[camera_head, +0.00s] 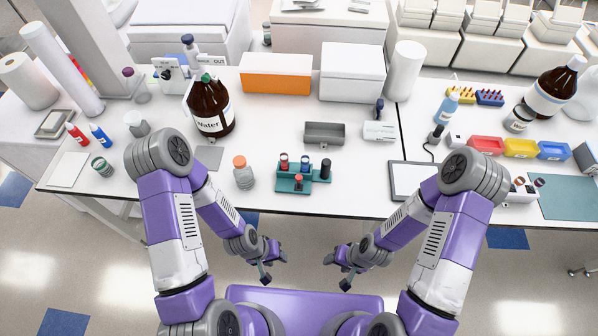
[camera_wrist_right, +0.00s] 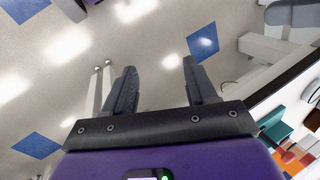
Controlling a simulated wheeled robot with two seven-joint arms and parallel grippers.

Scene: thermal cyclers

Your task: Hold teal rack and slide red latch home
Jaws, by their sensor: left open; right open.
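The teal rack (camera_head: 290,185) stands near the front edge of the white table, at the middle of the head view. It carries several small dark and red-topped pieces; a red piece (camera_head: 299,180) sits at its front, but I cannot tell whether it is the latch. Part of the rack also shows at the right edge of the right wrist view (camera_wrist_right: 278,132). My left gripper (camera_head: 275,270) is open and empty, in front of the table and below its edge. My right gripper (camera_head: 336,273) is open and empty there too; its two fingers show apart over the floor in the wrist view (camera_wrist_right: 158,85).
An orange-capped bottle (camera_head: 243,175) stands left of the rack. A grey tray (camera_head: 324,134) lies behind it, and a tablet-like panel (camera_head: 411,180) lies to the right. A brown Water bottle (camera_head: 211,108) stands further back left. The table strip before the rack is clear.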

